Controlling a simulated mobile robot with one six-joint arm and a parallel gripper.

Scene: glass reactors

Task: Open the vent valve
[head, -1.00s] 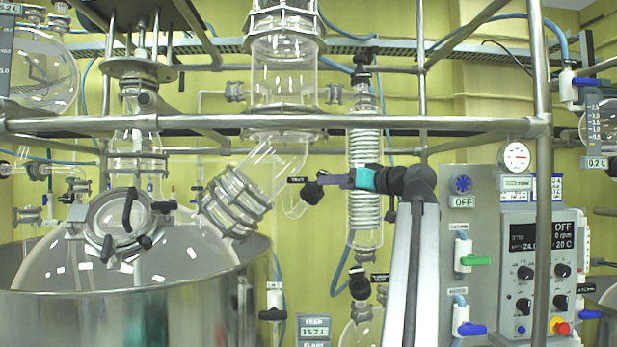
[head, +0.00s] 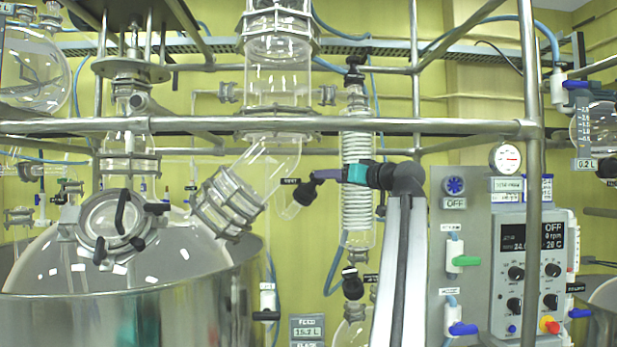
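The vent valve (head: 304,192) is a black knob-like part on a short glass side branch, beside a small black label (head: 289,181) that appears to read VENT. It sits right of the angled glass pipe, near the middle of the head view. My gripper (head: 318,176), with purple fingers and a teal part behind them, reaches in from the right. Its fingertips are at the upper right of the black valve and appear to touch it. The fingers are seen from the side, so their gap and any grip are hidden.
A coiled glass condenser (head: 358,200) stands behind my gripper. A steel rail (head: 420,126) crosses above it. The flanged angled glass pipe (head: 228,203) is to the left, above the steel vessel (head: 130,310). A grey control panel (head: 470,240) stands right, behind a steel post (head: 532,200).

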